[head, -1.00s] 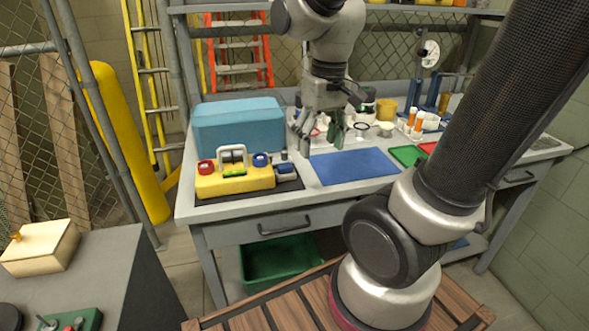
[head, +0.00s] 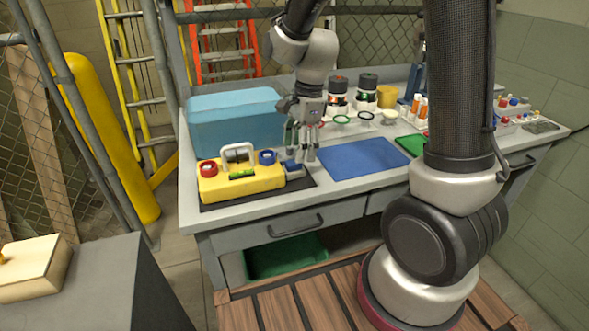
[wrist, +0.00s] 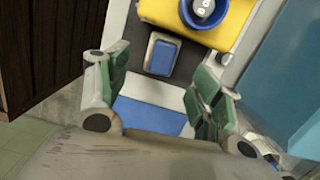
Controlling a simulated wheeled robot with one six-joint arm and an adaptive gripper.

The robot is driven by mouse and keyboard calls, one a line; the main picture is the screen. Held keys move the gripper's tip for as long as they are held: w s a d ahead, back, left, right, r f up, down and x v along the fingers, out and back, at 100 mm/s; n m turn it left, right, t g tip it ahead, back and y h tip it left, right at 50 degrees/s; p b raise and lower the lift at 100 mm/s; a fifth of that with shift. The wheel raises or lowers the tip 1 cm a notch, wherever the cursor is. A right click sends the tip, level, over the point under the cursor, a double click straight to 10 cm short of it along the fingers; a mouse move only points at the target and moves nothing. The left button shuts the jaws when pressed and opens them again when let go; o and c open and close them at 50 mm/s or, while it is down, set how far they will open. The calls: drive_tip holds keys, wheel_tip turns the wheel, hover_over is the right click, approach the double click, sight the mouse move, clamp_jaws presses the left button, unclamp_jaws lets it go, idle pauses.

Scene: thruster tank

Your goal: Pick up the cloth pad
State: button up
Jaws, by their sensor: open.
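A small blue pad with a grey border (head: 293,169), which I take to be the cloth pad, lies on a dark mat beside the yellow box. It also shows in the wrist view (wrist: 164,55), past the fingertips and uncovered. My gripper (head: 301,158) is just above and slightly right of the pad, pointing down. In the wrist view my gripper (wrist: 157,75) is open, with green-padded fingers apart and nothing between them. I see no contact with the pad.
The yellow box (head: 240,184) with a handle and red and blue round parts stands close left of the pad. A teal case (head: 235,120) is behind it. A flat blue mat (head: 362,159) lies to the right. Jars and bottles stand at the back.

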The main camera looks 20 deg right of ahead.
sight(293, 162)
drive_tip(key=f, duration=0.1)
drive_tip(key=a+f, duration=0.1)
drive_tip(key=f, duration=0.3)
drive_tip(key=shift+a+f, duration=0.15)
drive_tip(key=shift+a, duration=0.1)
drive_tip(key=c, duration=1.1)
